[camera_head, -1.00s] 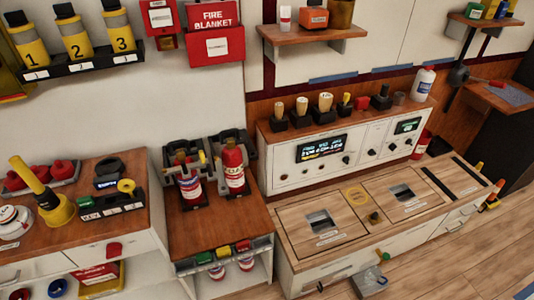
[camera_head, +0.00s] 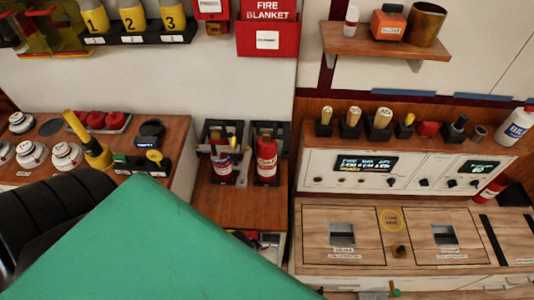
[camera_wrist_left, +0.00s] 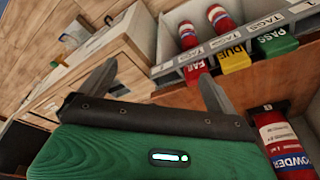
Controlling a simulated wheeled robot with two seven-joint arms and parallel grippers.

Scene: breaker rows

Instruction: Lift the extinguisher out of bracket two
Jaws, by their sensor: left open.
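In the head view, two red extinguishers stand upright side by side in black brackets on a wooden counter. The left extinguisher (camera_head: 220,164) sits in the left bracket (camera_head: 208,132); the right extinguisher (camera_head: 267,160) sits in the right bracket (camera_head: 256,130). Bracket numbers cannot be read. In the left wrist view, my left gripper (camera_wrist_left: 160,70) is open, with nothing between its fingers. An extinguisher labelled POWDER (camera_wrist_left: 282,148) shows beside it at the lower right, apart from the fingers. My green left arm part covers the lower left of the head view and hides the gripper there.
Red, yellow and green tags (camera_wrist_left: 235,58) sit in a tray at the counter's front edge, close to the gripper. Two more red extinguishers (camera_wrist_left: 188,35) show beyond it. A control console (camera_head: 390,170) stands right of the brackets. The wooden counter (camera_head: 220,205) before the brackets is clear.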

